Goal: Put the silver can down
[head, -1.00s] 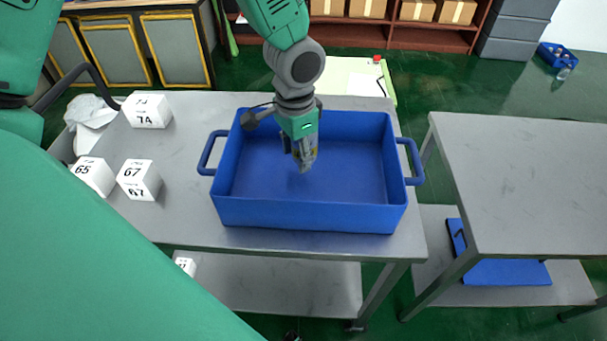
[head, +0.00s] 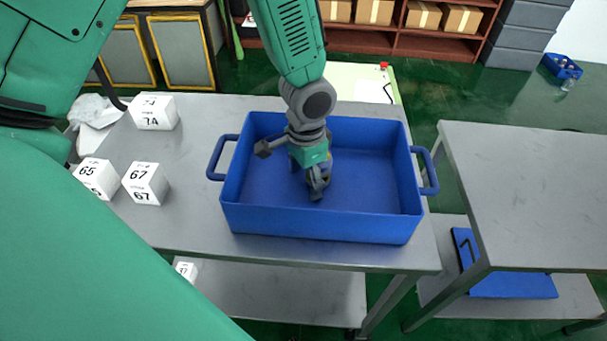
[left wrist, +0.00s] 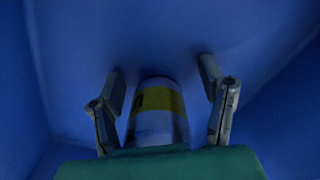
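The silver can (left wrist: 155,125), with a yellow band, is in the left wrist view, between the fingers of my left gripper (left wrist: 165,85). The fingers are spread, with a gap on each side of the can. In the head view my left gripper (head: 317,185) is low inside the blue box (head: 320,228), near its middle. The can is mostly hidden there behind the gripper. I cannot tell for certain whether the can's base touches the box floor. My right gripper is not in view.
The box stands on a grey metal table (head: 200,225). White numbered cubes, among them a 67 cube (head: 146,184) and a 74 cube (head: 154,112), stand left of it. A second grey table (head: 540,190) is to the right, mostly bare. The box floor around the gripper looks clear.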

